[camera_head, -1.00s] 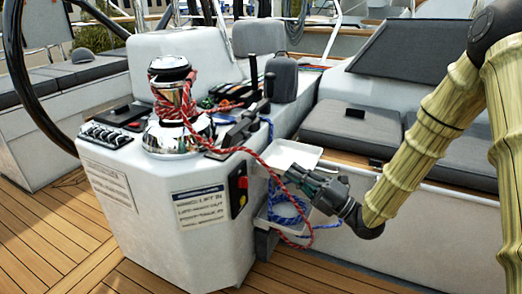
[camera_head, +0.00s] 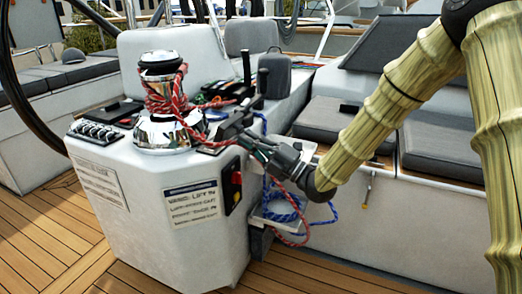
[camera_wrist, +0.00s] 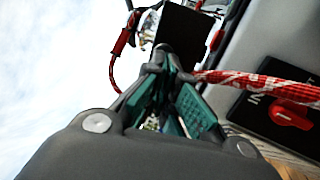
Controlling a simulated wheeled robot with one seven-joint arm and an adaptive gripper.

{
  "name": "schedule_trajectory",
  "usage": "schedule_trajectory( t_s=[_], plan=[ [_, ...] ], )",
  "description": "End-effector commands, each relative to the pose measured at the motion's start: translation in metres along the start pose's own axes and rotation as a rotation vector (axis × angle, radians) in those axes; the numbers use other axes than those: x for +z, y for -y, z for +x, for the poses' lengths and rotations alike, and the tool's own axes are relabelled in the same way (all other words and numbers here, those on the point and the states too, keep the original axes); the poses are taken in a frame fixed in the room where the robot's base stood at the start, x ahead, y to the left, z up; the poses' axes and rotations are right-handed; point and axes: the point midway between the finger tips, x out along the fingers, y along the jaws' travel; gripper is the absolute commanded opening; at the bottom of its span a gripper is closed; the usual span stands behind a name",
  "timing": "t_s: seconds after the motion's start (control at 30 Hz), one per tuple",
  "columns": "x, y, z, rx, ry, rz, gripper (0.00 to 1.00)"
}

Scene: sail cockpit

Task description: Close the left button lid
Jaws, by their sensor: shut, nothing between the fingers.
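My gripper (camera_head: 246,138) is at the right edge of the console top, beside the chrome winch, with its fingers together and empty. It also shows in the wrist view (camera_wrist: 166,58). Dark button fittings (camera_head: 214,148) sit on the console right of the winch, partly hidden by my gripper and the rope. In the wrist view a black flat panel (camera_wrist: 184,28), which looks like a raised lid, stands just beyond the fingertips. Contact cannot be told. Another flat black piece (camera_head: 124,108) lies left of the winch. Which one is the left lid is unclear.
The chrome winch (camera_head: 160,132) carries red rope (camera_head: 172,98), which runs past my gripper and down the console side. A red switch (camera_head: 236,178) is on the console face. Blue rope (camera_head: 282,206) hangs by a white side tray (camera_head: 270,217). The wooden deck is clear.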

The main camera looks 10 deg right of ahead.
Motion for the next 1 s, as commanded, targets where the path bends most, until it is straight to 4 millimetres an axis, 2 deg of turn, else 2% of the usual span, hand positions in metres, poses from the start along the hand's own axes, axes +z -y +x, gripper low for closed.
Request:
schedule_trajectory(
  t_s=[0.2,1.0],
  plan=[
    [0.0003,-0.0002,0.0075,0.0,0.0,0.0,0.0],
    [0.0,-0.0058,0.0117,-0.071,0.001,-0.005,0.0]
  ],
)
